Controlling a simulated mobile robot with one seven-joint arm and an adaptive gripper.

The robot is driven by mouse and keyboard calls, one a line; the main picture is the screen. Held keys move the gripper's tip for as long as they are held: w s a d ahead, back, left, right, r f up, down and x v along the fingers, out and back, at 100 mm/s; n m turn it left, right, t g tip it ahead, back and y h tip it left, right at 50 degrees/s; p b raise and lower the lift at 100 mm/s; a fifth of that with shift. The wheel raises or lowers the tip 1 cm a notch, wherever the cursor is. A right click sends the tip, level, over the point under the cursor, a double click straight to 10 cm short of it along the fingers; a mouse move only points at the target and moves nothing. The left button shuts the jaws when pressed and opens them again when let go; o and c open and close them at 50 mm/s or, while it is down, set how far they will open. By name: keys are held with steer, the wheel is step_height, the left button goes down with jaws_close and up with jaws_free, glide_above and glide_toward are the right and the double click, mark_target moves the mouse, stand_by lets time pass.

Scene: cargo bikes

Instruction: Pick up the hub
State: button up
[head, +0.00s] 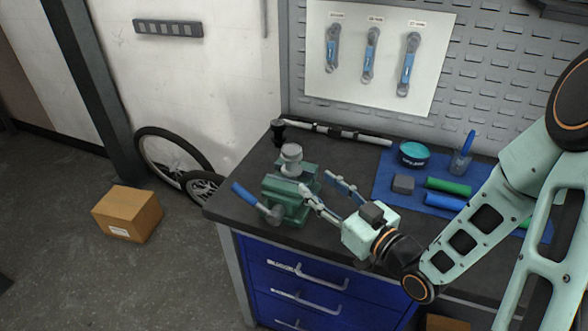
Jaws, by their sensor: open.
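A silver-grey cylindrical part that looks like the hub (291,158) stands upright at the top of the green bench vise (290,205). The vise is on the left end of the dark workbench. Whether its jaws clamp the hub cannot be told from here. My gripper (316,181) is open and empty. Its two fingers point toward the vise from the right, with the fingertips a little to the right of the hub and lower in the picture. They appear apart from the hub.
A blue-handled tool (250,198) lies at the vise's front left. A long bar tool (330,131) lies behind. A pegboard (470,60) stands behind the bench.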

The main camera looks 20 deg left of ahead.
mark_target(295, 168)
steer(key=shift+f+b+x, duration=0.15)
steer(key=shift+b+x, duration=0.2)
steer(key=shift+x, duration=1.3)
steer(key=shift+f+b+x, duration=0.15)
steer(key=shift+b+x, duration=0.25)
steer(key=shift+x, duration=1.25)
steer(key=shift+f+b+x, duration=0.15)
steer(key=shift+b+x, duration=0.2)
steer(key=shift+x, duration=1.3)
jaws_close()
